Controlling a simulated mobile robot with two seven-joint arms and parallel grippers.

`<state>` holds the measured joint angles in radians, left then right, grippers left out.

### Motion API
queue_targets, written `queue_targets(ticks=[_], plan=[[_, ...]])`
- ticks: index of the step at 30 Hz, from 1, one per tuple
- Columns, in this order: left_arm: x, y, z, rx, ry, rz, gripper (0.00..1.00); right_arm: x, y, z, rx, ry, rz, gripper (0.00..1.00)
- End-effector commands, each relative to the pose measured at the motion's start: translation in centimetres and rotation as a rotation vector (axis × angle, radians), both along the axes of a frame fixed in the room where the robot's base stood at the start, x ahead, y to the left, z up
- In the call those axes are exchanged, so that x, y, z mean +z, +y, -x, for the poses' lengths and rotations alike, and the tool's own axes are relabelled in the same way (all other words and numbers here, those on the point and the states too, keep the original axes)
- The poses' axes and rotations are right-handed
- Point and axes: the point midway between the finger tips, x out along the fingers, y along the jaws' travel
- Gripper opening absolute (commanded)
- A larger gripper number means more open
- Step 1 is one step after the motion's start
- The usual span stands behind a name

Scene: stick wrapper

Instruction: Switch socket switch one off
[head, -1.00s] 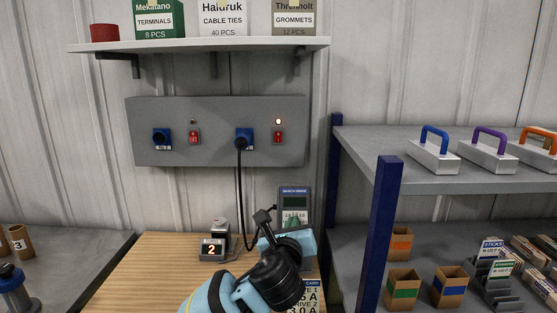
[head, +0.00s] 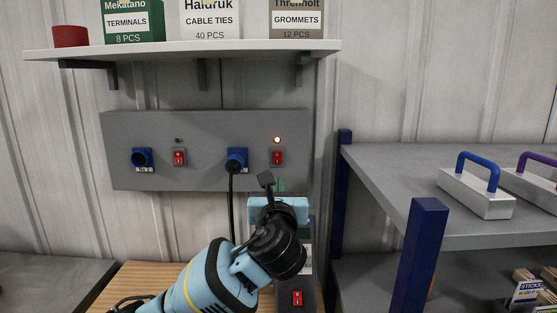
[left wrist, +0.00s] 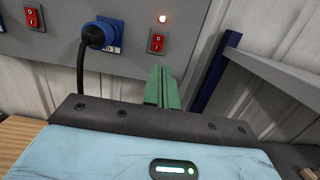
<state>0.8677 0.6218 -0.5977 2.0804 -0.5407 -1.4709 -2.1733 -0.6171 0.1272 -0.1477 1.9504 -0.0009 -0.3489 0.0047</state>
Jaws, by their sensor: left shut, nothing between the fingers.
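A grey socket panel (head: 208,178) is on the wall. Its left blue socket (head: 142,158) is empty, with a red switch (head: 179,156) and an unlit lamp beside it. Its right blue socket (head: 237,160) holds a plug with a black cable (left wrist: 81,70). The red switch (head: 277,157) beside that socket has a lit lamp (head: 277,140) above it. The left wrist view shows the fingers (left wrist: 162,87) below that switch (left wrist: 156,42), seemingly apart. My right gripper is out of view.
A wall shelf (head: 190,48) with boxes runs above the panel. A grey rack (head: 390,165) with blue posts stands at the right, close to my left arm. A device with a red switch (head: 297,298) stands on the wooden bench below.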

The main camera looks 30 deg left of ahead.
Motion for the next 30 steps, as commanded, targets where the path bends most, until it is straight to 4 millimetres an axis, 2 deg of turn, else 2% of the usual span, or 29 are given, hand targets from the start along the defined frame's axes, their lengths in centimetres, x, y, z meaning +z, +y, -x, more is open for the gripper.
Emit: queue_targets(ticks=[7,11,30], plan=[[0.0,0.1,-0.2,0.000,-0.001,0.001,0.00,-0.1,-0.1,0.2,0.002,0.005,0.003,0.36],[0.2,0.7,-1.2,0.002,-0.002,0.001,0.00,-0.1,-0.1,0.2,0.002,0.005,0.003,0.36],[1.5,6.2,-10.1,0.002,0.000,0.002,0.00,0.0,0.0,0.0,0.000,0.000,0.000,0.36]])
